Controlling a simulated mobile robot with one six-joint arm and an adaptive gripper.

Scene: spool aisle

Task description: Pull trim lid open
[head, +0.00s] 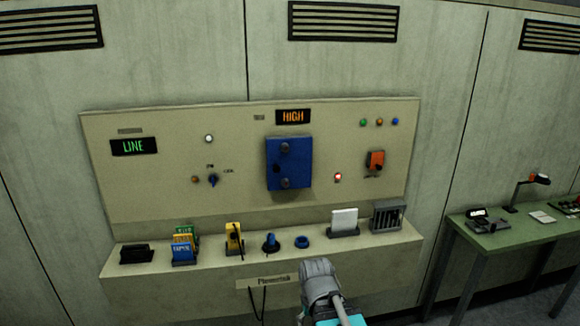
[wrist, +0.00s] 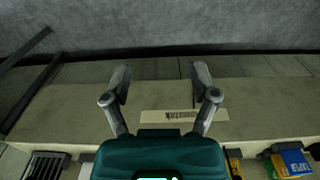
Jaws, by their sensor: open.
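A blue box-like cover (head: 289,163), which looks like the trim lid, is on the upright panel below the orange HIGH display (head: 293,116). It has two round grey knobs or fasteners, upper and lower, and a dark spot at its left side. It appears shut. My gripper (head: 320,275) is in front of the console, below and right of the cover and apart from it. In the wrist view my gripper (wrist: 160,76) has its two fingers spread with nothing held between them. The cover does not show in the wrist view.
The console ledge (head: 130,285) holds blue, yellow and green cards (head: 182,245), a blue knob (head: 270,242), a blue ring (head: 302,242), a white card (head: 344,221) and a slotted grey box (head: 387,215). A green table (head: 505,232) stands at right.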

